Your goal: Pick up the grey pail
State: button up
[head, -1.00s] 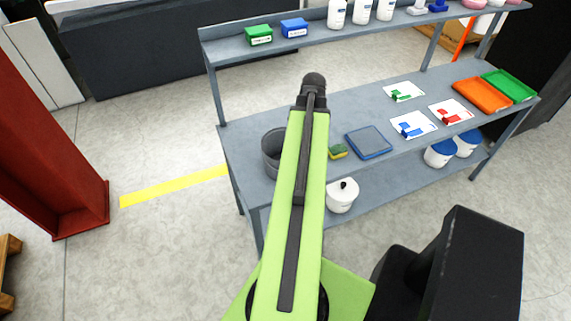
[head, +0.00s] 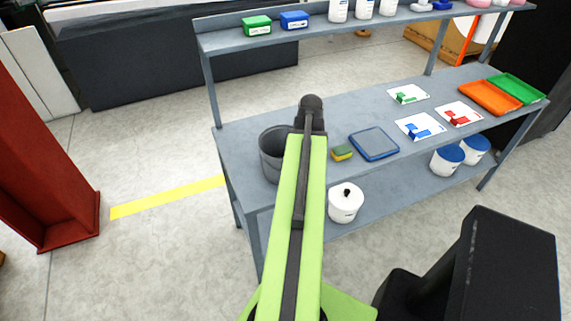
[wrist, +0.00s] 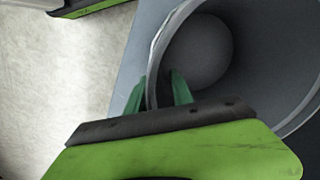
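The grey pail (head: 270,158) stands on the left end of the grey bench top in the head view, partly hidden behind my arm. In the wrist view the pail (wrist: 250,60) fills the upper right, and I look down into its open mouth. My gripper (wrist: 160,88) has its two green fingers apart on either side of the pail's near-left wall, one outside and one inside. A gap shows between the fingers and the wall. In the head view my arm hides the gripper.
A green-and-yellow sponge (head: 342,152) and a blue-edged tray (head: 374,144) lie right of the pail. A white lidded pot (head: 346,202) stands on the lower shelf. The upper shelf (head: 260,41) overhangs the back.

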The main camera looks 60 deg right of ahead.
jog(key=shift+r, duration=0.1)
grip_shut()
dwell(1.2)
